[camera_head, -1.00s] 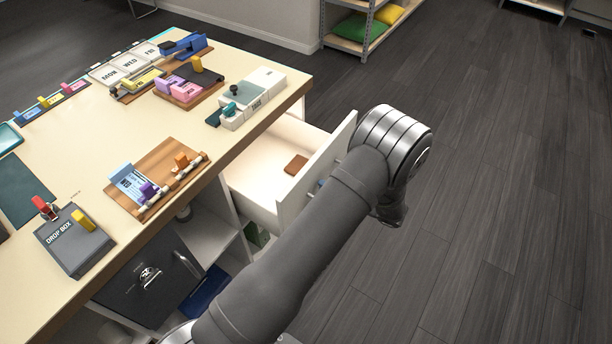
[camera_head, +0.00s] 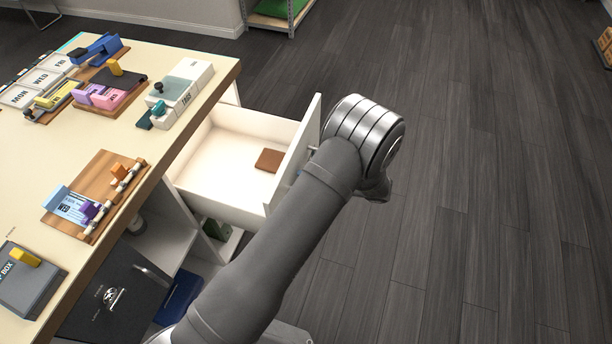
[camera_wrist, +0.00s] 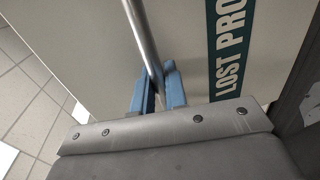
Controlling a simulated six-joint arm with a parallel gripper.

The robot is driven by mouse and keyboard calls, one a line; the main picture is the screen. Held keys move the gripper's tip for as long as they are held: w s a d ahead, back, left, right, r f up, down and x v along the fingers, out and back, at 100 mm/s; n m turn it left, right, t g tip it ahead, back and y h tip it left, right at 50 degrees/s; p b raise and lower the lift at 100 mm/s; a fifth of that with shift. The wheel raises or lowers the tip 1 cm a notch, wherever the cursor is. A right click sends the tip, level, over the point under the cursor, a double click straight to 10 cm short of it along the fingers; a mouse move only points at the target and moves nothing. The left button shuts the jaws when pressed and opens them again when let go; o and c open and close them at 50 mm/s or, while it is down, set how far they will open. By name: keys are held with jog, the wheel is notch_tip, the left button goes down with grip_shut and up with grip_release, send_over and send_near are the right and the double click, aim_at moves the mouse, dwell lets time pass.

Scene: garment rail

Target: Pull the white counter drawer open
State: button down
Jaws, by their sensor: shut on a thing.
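The white counter drawer (camera_head: 236,150) stands pulled out from the counter in the head view, its inside open to sight. A flat brown item (camera_head: 269,160) lies in it near the front panel. In the wrist view the drawer front (camera_wrist: 90,50) carries a dark green label reading "LOST PRO", cut off by the edge. My gripper (camera_wrist: 159,92) has its blue fingers shut on the metal bar handle (camera_wrist: 142,35) of the drawer. In the head view my arm hides the handle and most of the gripper.
The counter top (camera_head: 150,100) holds a tag box, a wooden tray and a grey drop box (camera_head: 28,280). A black safe-like box (camera_head: 110,300) sits below the counter.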

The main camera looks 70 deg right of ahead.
jog(key=c, duration=1.8)
grip_release()
jog(key=shift+d, duration=0.1)
jog(key=shift+s, duration=0.1)
jog(key=v, duration=1.7)
jog(key=shift+s, duration=0.1)
jog(key=x, duration=1.7)
jog(key=shift+w, duration=0.25)
jog(key=v, duration=1.7)
jog(key=shift+s, duration=0.3)
